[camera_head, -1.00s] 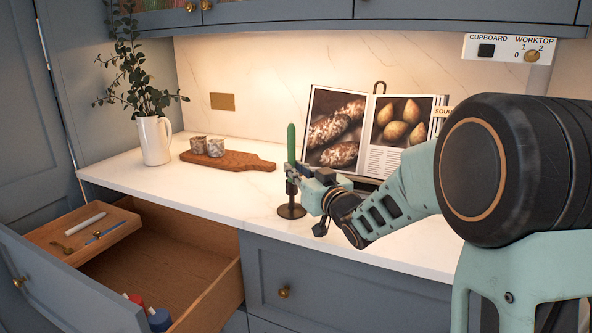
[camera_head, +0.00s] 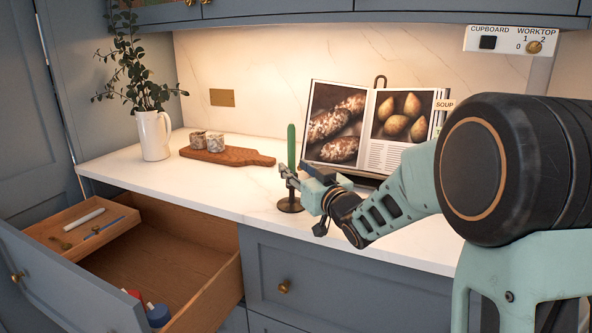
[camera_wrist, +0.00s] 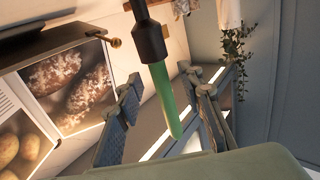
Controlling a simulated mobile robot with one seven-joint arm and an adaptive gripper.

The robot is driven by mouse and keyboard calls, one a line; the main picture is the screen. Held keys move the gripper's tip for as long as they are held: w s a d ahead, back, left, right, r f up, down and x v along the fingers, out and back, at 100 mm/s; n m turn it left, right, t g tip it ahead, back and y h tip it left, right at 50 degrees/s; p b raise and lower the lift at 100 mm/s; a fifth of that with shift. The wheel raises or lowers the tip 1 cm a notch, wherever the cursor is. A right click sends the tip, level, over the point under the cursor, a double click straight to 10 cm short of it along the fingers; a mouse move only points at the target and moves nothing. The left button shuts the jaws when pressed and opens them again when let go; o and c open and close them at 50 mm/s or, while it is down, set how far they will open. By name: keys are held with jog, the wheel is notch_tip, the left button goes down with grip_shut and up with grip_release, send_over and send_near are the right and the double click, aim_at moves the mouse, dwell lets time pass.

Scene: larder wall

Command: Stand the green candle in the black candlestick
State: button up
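The green candle (camera_head: 291,146) stands upright in the black candlestick (camera_head: 290,205) on the worktop. In the wrist view the candle (camera_wrist: 166,98) runs down from the candlestick's dark cup (camera_wrist: 149,42), its lower end seated in it. My gripper (camera_head: 290,173) is around the candle's lower part in the head view. In the wrist view my gripper (camera_wrist: 168,90) is open, one finger on each side of the candle, with gaps showing. The candlestick's stem is partly hidden by the fingers in the head view.
An open cookbook (camera_head: 372,135) on a stand is close behind the candlestick. A wooden board (camera_head: 228,157) with two small pots and a white jug (camera_head: 154,136) with foliage stand at left. An open drawer (camera_head: 190,262) juts out at front left.

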jog(key=shift+s, duration=0.1)
jog(key=v, duration=1.2)
